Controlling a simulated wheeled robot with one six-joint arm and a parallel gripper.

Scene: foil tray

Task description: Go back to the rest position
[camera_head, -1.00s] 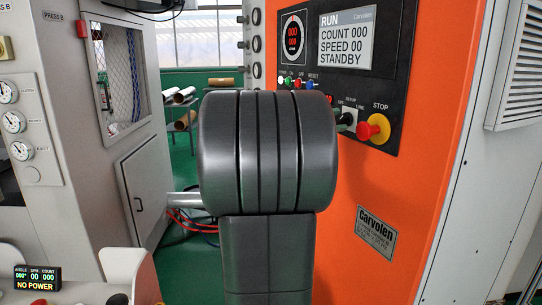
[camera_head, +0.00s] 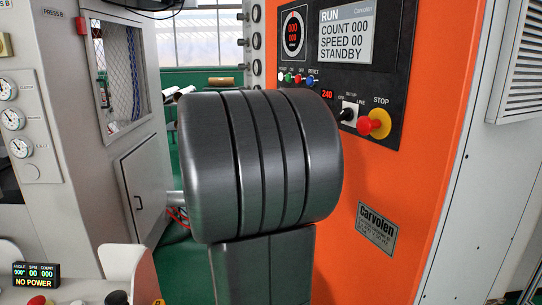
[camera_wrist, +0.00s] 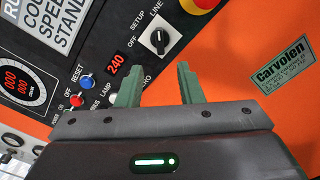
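My gripper (camera_wrist: 158,80) shows in the wrist view as two green fingers standing apart with nothing between them. It is open and empty. Beyond the fingers is the black control panel (camera_wrist: 112,52) on the orange press. The black selector knob (camera_wrist: 160,37) with SETUP and LINE labels is above the fingers in that view. In the head view, my own dark, grooved arm joint fills the middle and hides the gripper. The knob (camera_head: 348,113) shows to the right of the joint, beside the red STOP button (camera_head: 375,123).
The orange press front (camera_head: 385,180) stands close on the right. The panel display (camera_head: 346,34) reads RUN, COUNT 000, SPEED 00, STANDBY. A grey cabinet (camera_head: 128,170) stands left. Green floor with a stand of rolls lies behind. A small display (camera_head: 36,275) reads NO POWER.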

